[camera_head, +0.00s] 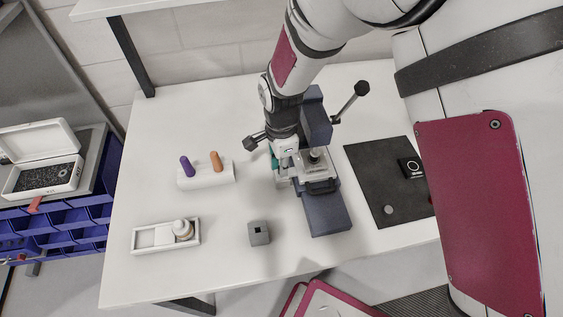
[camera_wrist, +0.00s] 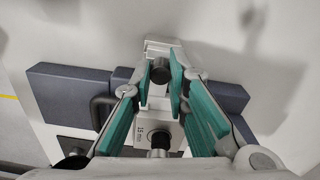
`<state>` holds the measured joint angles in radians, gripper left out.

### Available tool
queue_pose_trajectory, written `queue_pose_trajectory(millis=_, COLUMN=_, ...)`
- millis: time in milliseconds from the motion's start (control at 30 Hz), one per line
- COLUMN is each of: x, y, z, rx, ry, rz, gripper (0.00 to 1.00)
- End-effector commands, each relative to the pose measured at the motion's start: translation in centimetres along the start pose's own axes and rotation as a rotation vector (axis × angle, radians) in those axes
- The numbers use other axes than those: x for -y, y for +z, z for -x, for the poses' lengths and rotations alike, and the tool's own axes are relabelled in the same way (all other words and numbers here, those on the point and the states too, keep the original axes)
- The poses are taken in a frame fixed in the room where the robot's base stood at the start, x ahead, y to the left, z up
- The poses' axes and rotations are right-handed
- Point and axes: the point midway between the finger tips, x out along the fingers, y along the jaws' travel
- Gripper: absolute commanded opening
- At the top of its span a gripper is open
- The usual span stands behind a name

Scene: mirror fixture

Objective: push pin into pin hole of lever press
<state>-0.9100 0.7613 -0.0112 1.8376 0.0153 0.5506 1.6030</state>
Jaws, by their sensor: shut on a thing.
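The lever press (camera_head: 328,215) is dark blue and stands on the table, with a pale metal fixture at its middle and a black-knobbed lever (camera_head: 361,89). It also shows in the wrist view (camera_wrist: 65,95). My gripper (camera_wrist: 160,75) has teal fingers and is shut on a dark, round-ended part, likely the pin (camera_wrist: 160,71), at the pale fixture block. I cannot tell how deep the pin sits, and the hole is hidden. In the head view my gripper (camera_head: 284,160) is at the left side of the press, partly hidden by my arm.
A white holder (camera_head: 206,177) with purple and orange handles stands left. A white tray (camera_head: 150,238) holds a small round container. A grey block (camera_head: 259,233) with a square hole sits in front. A black mat (camera_head: 375,170) lies right of the press.

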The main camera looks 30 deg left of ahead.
Motion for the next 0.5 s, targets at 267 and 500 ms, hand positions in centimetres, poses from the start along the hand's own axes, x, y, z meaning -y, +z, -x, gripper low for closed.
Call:
queue_pose_trajectory(millis=267, x=0.00, y=0.00, z=-0.20, rx=0.000, ry=0.000, rz=0.000, gripper=0.38)
queue_pose_trajectory(millis=500, x=0.00, y=0.00, z=-0.19, rx=0.000, ry=0.000, rz=0.000, gripper=0.38)
